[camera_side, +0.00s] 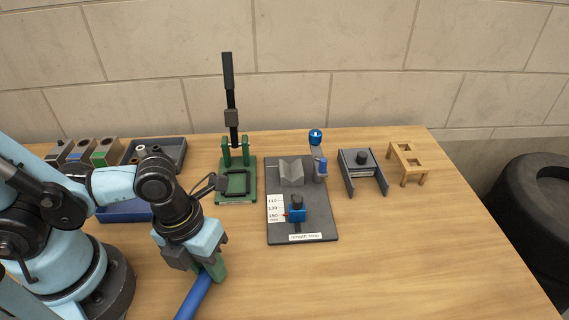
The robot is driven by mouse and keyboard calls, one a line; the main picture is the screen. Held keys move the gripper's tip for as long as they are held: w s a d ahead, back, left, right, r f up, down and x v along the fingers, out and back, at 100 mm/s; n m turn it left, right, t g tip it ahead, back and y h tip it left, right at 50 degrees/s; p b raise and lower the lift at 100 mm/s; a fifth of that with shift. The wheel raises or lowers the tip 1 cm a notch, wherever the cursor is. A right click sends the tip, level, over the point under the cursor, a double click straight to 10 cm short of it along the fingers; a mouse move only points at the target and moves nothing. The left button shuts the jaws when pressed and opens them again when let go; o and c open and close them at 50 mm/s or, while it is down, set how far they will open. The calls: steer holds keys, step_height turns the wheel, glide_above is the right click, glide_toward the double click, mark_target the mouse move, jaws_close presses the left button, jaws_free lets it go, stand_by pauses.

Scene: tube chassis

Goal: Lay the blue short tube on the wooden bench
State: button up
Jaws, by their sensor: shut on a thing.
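My gripper (208,268) is at the lower left, pointing down, and is shut on a blue tube (195,297). The tube slants from the green-tipped fingers down and left, and its lower end is cut off by the picture's bottom edge. I cannot tell whether it touches the wooden worktop (400,260) or hangs just above it. A small wooden bench-like stand (395,156) with square openings and legs stands at the back right, well away from my gripper.
A grey fixture plate (318,225) with a V-block and blue clamp lies mid-table. A green lever press (252,190) stands left of it, a dark grey fork-shaped fixture (379,177) right. Trays and bins sit back left. The front right worktop is clear; a dark bin (530,220) stands beyond its edge.

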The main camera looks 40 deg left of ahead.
steer(key=shift+f, duration=0.35)
steer(key=shift+f, duration=0.2)
steer(key=o, duration=0.9)
steer(key=shift+o, duration=0.2)
steer(key=shift+r, duration=0.25)
